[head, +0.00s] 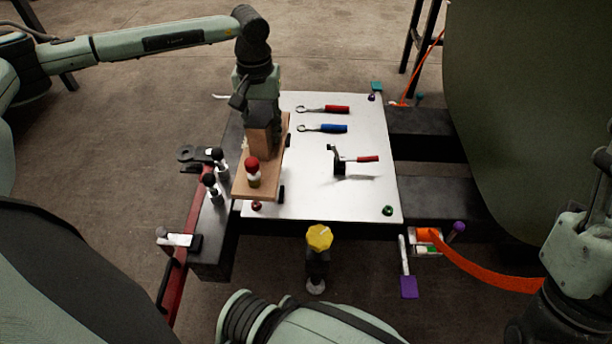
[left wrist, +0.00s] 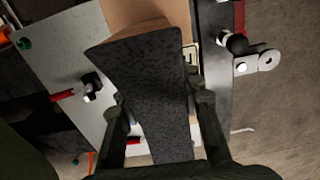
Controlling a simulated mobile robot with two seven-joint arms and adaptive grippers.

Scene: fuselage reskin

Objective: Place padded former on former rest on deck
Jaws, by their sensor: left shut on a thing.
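The padded former is a tapered, dark speckled piece (left wrist: 150,75) in the left wrist view, with tan wood below it. In the head view a brown block (head: 261,139) shows under my left gripper (head: 262,120), apparently the same piece. The left gripper's fingers (left wrist: 160,108) are closed on its two sides. It is over a tan wooden board (head: 257,182), which may be the former rest; the arm hides whether they touch. The board lies along the left edge of the white sheet (head: 310,195). My right arm shows at the right edge, its fingertips out of view.
A red-topped post (head: 253,168) stands on the board's near end. Black clamps (head: 215,180) stand left of it. Red (head: 335,109) and blue (head: 334,129) handled tools and a red-handled clamp (head: 340,160) occupy the sheet. A yellow knob (head: 319,237) is in front; a large curved green panel (head: 535,110) is right.

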